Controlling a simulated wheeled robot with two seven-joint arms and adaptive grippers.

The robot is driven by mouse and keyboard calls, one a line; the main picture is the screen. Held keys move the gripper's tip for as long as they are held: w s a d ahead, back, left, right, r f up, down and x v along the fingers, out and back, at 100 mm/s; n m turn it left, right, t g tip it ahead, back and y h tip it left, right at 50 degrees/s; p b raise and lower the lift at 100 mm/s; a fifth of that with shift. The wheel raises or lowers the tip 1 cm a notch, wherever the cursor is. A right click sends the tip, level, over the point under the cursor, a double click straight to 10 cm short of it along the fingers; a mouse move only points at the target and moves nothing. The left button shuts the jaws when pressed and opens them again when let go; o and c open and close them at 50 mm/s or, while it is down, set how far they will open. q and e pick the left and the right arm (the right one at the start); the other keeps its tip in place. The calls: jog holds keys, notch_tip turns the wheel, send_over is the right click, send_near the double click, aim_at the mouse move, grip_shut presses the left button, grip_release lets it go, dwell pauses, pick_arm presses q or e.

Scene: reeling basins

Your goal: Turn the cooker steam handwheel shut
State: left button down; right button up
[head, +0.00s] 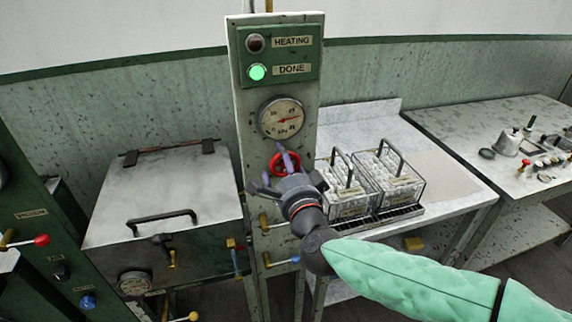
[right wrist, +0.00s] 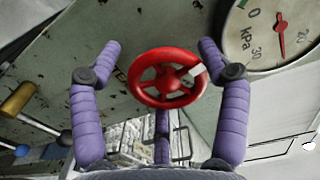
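The red steam handwheel (head: 285,163) is on the front of the tall green-and-cream post, below a round pressure gauge (head: 282,118). In the right wrist view the handwheel (right wrist: 167,77) is centred, with its spokes visible. My right gripper (head: 279,172) is in front of the wheel, partly covering it. Its purple fingers are spread, one on each side of the rim and one below, with gaps at the sides. Whether the lower finger touches the wheel cannot be told. The cooker (head: 165,195) is left of the post, with its lid down. My left gripper is out of view.
A green DONE lamp (head: 257,72) is lit; the HEATING lamp (head: 254,43) is dark. Wire baskets (head: 400,184) stand on the bench close to the right of my gripper. Small valve levers (head: 270,222) stick out below the wheel. A side table (head: 450,115) holds small tools.

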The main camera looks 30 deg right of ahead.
aim_at(282, 168)
jog(key=shift+o, duration=0.6)
jog(key=shift+w+a, duration=0.1)
jog(key=shift+a, duration=0.1)
jog(key=shift+d+r, duration=0.1)
jog(key=shift+s+r, duration=0.1)
jog(key=shift+s, duration=0.4)
jog(key=v, duration=0.5)
jog(key=shift+s+a, duration=0.25)
jog(key=shift+s, duration=0.05)
jog(key=shift+s+a, duration=0.15)
jog(key=shift+s, duration=0.55)
jog(key=shift+w+f, duration=0.1)
jog(key=shift+f, duration=0.15)
